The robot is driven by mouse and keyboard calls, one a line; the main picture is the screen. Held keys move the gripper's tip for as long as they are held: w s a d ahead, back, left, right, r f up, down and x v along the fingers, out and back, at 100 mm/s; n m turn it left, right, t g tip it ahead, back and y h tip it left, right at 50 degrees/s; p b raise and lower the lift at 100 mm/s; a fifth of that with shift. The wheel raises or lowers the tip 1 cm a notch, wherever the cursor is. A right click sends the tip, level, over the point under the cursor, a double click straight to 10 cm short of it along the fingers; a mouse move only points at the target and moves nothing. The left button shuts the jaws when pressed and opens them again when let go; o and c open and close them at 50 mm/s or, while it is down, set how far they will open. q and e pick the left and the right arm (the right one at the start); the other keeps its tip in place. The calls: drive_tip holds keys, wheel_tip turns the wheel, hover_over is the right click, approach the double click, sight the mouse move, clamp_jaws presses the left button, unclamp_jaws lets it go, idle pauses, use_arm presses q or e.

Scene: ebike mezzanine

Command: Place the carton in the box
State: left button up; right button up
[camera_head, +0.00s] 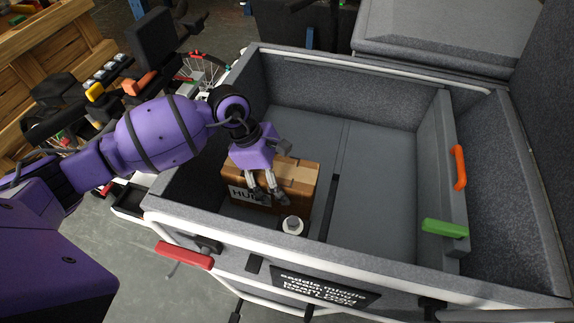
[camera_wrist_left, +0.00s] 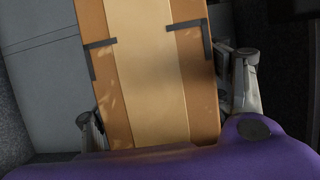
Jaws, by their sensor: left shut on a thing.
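A brown cardboard carton (camera_head: 299,175) with dark lettering on its side sits low inside the large grey box (camera_head: 395,273), near its left wall. My left gripper (camera_head: 268,193) is over the carton, with its fingers on the carton's sides. In the left wrist view, the carton (camera_wrist_left: 150,75) lies between the two fingers of my left gripper (camera_wrist_left: 168,100), which is shut on it. I cannot tell whether the carton's underside touches the box floor. My right gripper is not in view.
A divider with an orange handle (camera_head: 459,167) and a green handle (camera_head: 445,228) is at the right. The box floor (camera_head: 378,190) right of the carton is clear. A red handle (camera_head: 185,255) is outside the front.

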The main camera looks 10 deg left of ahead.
use_arm(q)
drive_tip(key=shift+w+f, duration=0.2)
drive_tip(key=shift+f, duration=2.5)
drive_tip(key=o, duration=2.1)
drive_tip(key=shift+s+f, duration=0.15)
drive_tip(key=shift+f, duration=0.1)
drive_tip(key=shift+r, duration=0.1)
drive_tip(key=v, duration=1.2)
